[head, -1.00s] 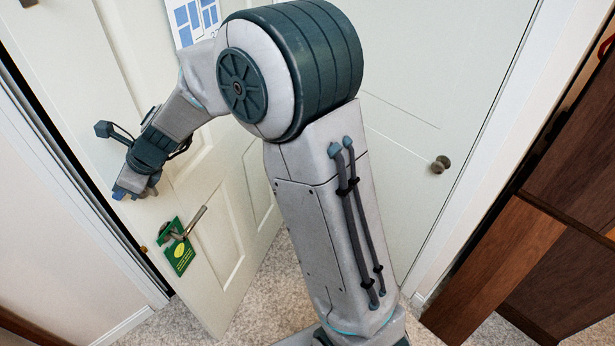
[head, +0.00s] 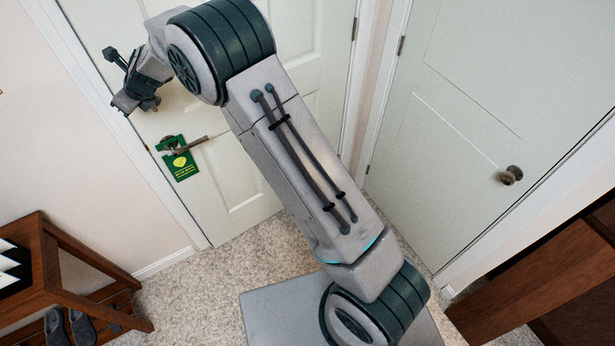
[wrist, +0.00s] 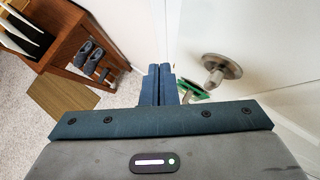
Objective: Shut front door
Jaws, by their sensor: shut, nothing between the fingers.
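The front door (head: 235,185) is white and panelled, with a lever handle (head: 190,146) and a green hanger tag (head: 180,162) on it. Its left edge lies along the white frame, and no dark gap shows there; I cannot tell whether it is latched. My gripper (head: 122,103) is at the door's left side, above the handle.
A second white door (head: 455,120) with a round knob (head: 511,175) is at the right. A wooden rack (head: 85,262) with grey shoes (head: 68,328) stands at the lower left. Dark wooden furniture (head: 560,255) is at the lower right.

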